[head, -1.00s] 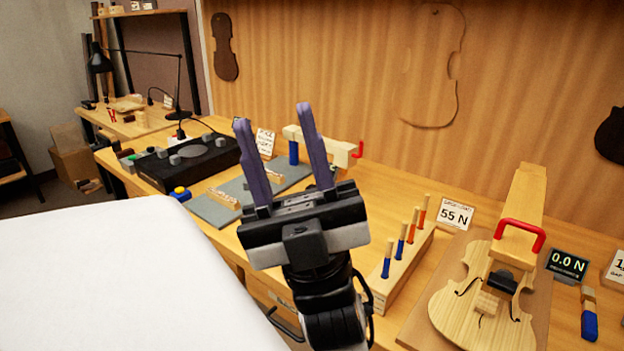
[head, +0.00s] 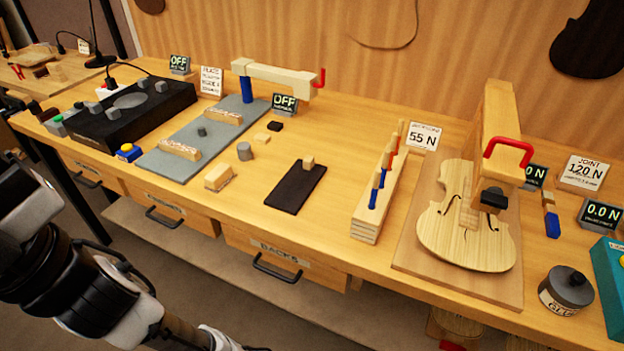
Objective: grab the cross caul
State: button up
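No label marks the cross caul, and I cannot tell for sure which piece it is. A pale wooden beam (head: 275,74) with a blue post and a red end handle stands at the back of the grey mat (head: 165,155). Another pale wooden arm (head: 497,125) with a red handle (head: 510,150) reaches over the violin body (head: 466,228) at the right, with a dark pad beneath it. My arm shows at the lower left, short of the bench's front edge. My gripper is outside the picture, so its fingers are hidden.
A dark plate (head: 297,187) with a small block and a wooden block (head: 220,177) lie mid-bench. A glue jar (head: 566,290) is at the front right.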

aim_at(291, 192)
jog(key=u, duration=0.2)
jog(key=i+j+z, duration=0.1)
jog(key=j, duration=0.4)
jog(key=i+j+z, duration=0.1)
jog(key=j, duration=0.4)
jog(key=j+z, duration=0.1)
jog(key=j, duration=0.4)
jog(key=i+j, duration=0.1)
jog(key=i, duration=0.45)
